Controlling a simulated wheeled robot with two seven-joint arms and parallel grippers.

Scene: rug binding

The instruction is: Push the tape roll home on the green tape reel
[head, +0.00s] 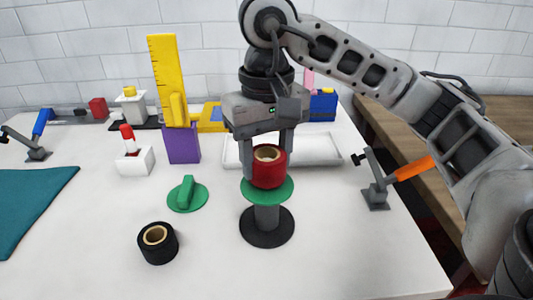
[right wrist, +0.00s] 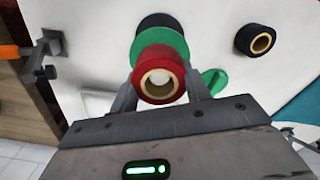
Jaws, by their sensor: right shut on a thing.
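The red tape roll (head: 268,176) with a tan core is gripped between the fingers of my right gripper (head: 267,160). It sits at the top of the green tape reel (head: 255,190), which has a green disc, a grey post and a dark round base. In the right wrist view the roll (right wrist: 158,88) is between the two fingers, over the green disc (right wrist: 185,45). A pale spindle end shows inside its core. I cannot tell whether the roll touches the disc all round. My left gripper is not in view.
A black tape roll (head: 158,243) and a green knobbed disc (head: 187,195) lie to the left. A white tray (head: 315,150) is behind the reel. A clamp with an orange handle (head: 414,168) stands at the right edge. The front table area is clear.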

